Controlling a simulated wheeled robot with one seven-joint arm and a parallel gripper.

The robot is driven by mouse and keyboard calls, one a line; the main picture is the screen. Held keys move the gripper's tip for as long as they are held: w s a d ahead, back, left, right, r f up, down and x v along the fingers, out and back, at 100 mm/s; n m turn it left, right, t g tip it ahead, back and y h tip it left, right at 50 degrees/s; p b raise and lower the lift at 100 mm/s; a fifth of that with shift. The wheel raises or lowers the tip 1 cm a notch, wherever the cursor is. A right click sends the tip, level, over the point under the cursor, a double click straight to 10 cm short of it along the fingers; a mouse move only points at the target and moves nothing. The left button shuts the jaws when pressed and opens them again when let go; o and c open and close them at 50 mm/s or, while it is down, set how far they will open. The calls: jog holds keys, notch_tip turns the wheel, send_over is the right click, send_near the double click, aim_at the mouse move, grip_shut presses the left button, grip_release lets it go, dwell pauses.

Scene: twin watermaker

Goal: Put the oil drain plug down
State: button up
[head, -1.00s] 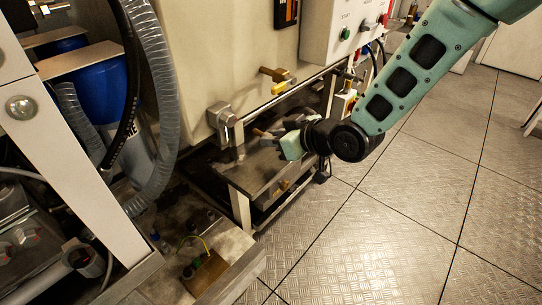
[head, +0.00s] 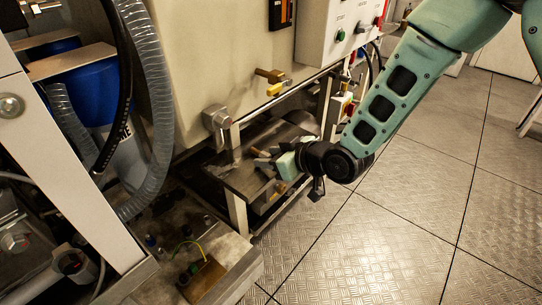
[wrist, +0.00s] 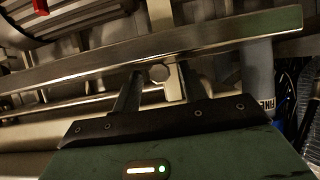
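The oil drain plug (wrist: 158,73) shows in the wrist view as a small grey hex-headed piece between the tips of my two dark fingers. In the head view a small brownish piece (head: 258,152), which I take to be the plug, sticks out at the fingertips. My gripper (head: 266,163) reaches in from the right, low over the dark metal shelf (head: 243,182) beneath the beige tank. It appears shut on the plug; the exact finger contact is too small to see. I cannot tell whether the plug touches the shelf.
The beige tank (head: 232,70) with a brass valve (head: 270,75) and a grey clamp-like fitting (head: 215,120) stands above the shelf. A metal rail (wrist: 150,52) crosses close ahead in the wrist view. Hoses (head: 150,100) hang left. The plated floor (head: 370,240) is clear.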

jog(key=shift+s+d+r, duration=0.1)
jog(key=shift+d+r, duration=0.1)
jog(key=shift+r, duration=0.15)
jog(key=p+v, duration=0.2)
jog(key=v, duration=1)
jog(key=s+d+r+m+g+h, duration=0.1)
jog(key=s+d+r+g+h, duration=0.1)
jog(key=s, duration=0.5)
jog(key=s+d+r+m+g+h, duration=0.1)
jog(key=s+d+r+g+h, duration=0.1)
jog(key=s, duration=0.5)
jog(key=s+d+r+m+g+h, duration=0.1)
jog(key=s+d+r+g+h, duration=0.1)
jog(key=s+h, duration=0.3)
jog(key=shift+s+d+g, duration=0.6)
jog(key=shift+s+g, duration=0.2)
jog(key=shift+s, duration=0.3)
jog(key=shift+f, duration=0.1)
notch_tip(320, 180, up, 17)
jog(key=p, duration=1.6)
jog(key=shift+f, duration=0.15)
